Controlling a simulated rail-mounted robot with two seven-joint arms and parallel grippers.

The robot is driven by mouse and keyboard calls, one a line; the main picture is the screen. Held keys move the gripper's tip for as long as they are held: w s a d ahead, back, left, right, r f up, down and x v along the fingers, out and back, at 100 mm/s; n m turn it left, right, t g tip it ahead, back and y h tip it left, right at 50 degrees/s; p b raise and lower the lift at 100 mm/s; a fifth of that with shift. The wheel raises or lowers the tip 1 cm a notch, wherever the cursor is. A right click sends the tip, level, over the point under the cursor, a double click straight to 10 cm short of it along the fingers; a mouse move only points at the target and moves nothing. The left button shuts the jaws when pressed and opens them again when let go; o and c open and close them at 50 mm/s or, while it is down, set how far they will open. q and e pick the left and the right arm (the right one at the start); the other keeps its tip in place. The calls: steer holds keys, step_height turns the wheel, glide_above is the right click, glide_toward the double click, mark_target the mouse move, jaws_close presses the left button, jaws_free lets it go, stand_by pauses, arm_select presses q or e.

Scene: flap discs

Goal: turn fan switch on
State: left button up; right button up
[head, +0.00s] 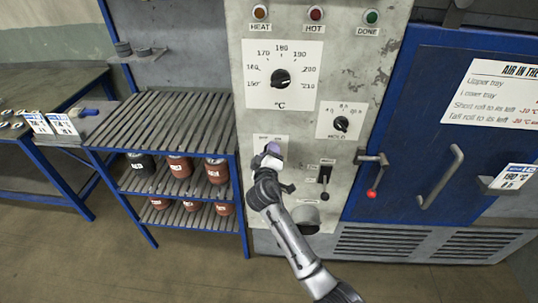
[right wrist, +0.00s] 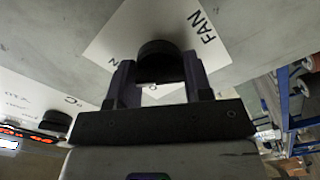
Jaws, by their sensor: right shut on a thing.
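The fan switch is a round black knob (right wrist: 157,58) on a white plate (right wrist: 210,30) marked FAN, which looks tilted in the right wrist view. In the head view its plate (head: 262,139) sits on the grey control panel, and my gripper hides the knob. My right gripper (head: 271,157) is at the panel front, its two fingers (right wrist: 160,82) on either side of the knob and shut on it. The knob's pointer direction is hidden. My left gripper is not in view.
Right of my gripper is a black lever (head: 324,178). Above are the hold dial (head: 341,124), temperature dial (head: 281,79) and the heat, hot and done lamps. A blue oven door (head: 440,130) with handle is at right; a slatted rack (head: 165,122) with red cans stands left.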

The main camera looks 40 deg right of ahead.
steer(key=o, duration=0.9)
steer(key=shift+s+a, duration=0.15)
steer(key=shift+a, duration=0.05)
steer(key=v, duration=1.3)
steer(key=shift+s+a, duration=0.1)
steer(key=shift+s, duration=0.1)
